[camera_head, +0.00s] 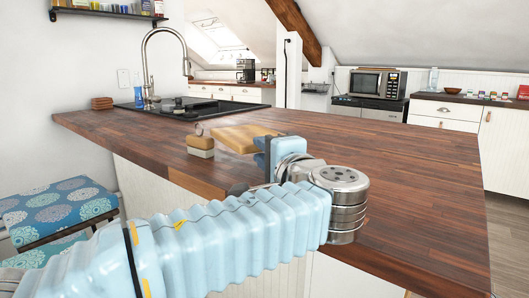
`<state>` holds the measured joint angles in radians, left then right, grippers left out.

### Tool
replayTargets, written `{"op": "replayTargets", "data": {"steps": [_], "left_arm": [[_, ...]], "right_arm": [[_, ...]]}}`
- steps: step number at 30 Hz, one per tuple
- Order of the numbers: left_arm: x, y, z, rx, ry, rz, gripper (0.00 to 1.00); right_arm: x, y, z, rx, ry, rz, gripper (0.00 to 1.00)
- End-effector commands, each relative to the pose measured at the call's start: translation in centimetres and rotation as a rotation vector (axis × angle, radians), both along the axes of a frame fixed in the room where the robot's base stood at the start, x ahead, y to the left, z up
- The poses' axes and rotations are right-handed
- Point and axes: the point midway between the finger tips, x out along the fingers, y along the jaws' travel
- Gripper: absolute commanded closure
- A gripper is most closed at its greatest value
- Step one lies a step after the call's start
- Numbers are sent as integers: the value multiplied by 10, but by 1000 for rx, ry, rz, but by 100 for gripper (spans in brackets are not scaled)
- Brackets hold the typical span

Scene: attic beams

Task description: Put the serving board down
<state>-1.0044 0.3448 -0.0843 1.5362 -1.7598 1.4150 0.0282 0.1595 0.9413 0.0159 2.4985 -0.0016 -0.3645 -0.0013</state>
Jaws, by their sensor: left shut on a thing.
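The serving board (238,137) is a flat light-wood slab over the near part of the dark wooden countertop (400,172). My left gripper (263,152) is shut on the right end of the board. The board looks about level; I cannot tell whether its underside touches the counter. My left arm comes in from the left and hides part of the counter's front edge and the gripper's near side. My right gripper is not in view.
A small tan-and-white block (200,147) stands just left of the board. The counter's right side is clear. Patterned stools (62,210) stand at the lower left.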

Motion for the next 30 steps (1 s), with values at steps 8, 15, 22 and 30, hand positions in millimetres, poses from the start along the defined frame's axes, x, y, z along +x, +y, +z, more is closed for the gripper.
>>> {"op": "replayTargets", "data": {"steps": [8,15,22,30], "left_arm": [[0,0,-5,0,0,0,69],[0,0,-4,0,0,0,51],[0,0,1,-1,0,0,51],[-44,-23,-1,-2,-1,-5,51]], "right_arm": [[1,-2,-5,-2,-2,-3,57],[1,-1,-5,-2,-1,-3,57],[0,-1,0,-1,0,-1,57],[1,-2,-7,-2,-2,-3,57]]}}
